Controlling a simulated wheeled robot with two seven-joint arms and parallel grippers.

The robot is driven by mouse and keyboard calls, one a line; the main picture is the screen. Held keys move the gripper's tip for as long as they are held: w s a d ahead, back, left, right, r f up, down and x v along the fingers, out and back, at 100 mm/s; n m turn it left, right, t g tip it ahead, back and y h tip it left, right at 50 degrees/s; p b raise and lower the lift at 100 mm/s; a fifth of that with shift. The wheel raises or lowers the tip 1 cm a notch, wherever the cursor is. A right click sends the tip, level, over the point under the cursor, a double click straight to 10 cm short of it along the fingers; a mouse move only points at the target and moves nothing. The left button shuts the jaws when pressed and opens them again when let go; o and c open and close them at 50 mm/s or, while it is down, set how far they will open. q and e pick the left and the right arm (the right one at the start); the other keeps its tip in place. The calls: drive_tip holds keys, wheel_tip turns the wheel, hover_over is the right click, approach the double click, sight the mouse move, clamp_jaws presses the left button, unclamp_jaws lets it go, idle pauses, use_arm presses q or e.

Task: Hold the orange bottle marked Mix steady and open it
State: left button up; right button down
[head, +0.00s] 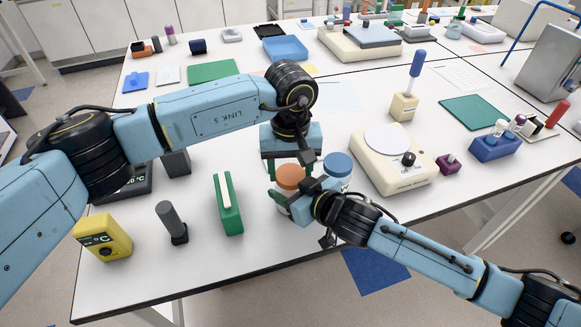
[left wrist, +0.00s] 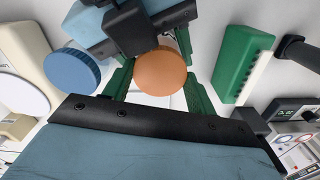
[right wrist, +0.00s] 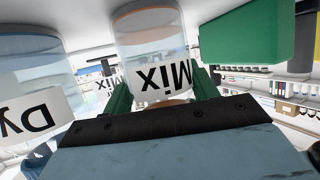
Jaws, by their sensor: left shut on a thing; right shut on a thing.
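The Mix bottle has an orange cap (head: 290,177) and a clear body. Its Mix label (right wrist: 163,82) appears upside down in the right wrist view. My left gripper (head: 290,172) comes from above, shut on the orange cap, which sits between its green fingers in the left wrist view (left wrist: 160,75). My right gripper (head: 292,198) comes from the front right, shut on the bottle's body around the label (right wrist: 160,90). The cap is at the bottle's top; whether it is loosened I cannot tell. The arms partly hide the bottle in the head view.
A blue-capped bottle (head: 338,165), its label starting "Dy" (right wrist: 35,115), stands close to the right. A green rack (head: 228,205) stands to the left. A white-topped device (head: 390,165) is further right.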

use_arm(q)
drive_tip(key=n, duration=0.3)
drive_tip(key=shift+n, duration=0.4)
drive_tip(key=n, duration=0.3)
drive_tip(key=shift+n, duration=0.4)
drive_tip(key=n, duration=0.3)
drive_tip(key=shift+n, duration=0.3)
drive_tip(key=n, duration=0.4)
drive_tip(key=shift+r, duration=0.1)
drive_tip(key=o, duration=1.1)
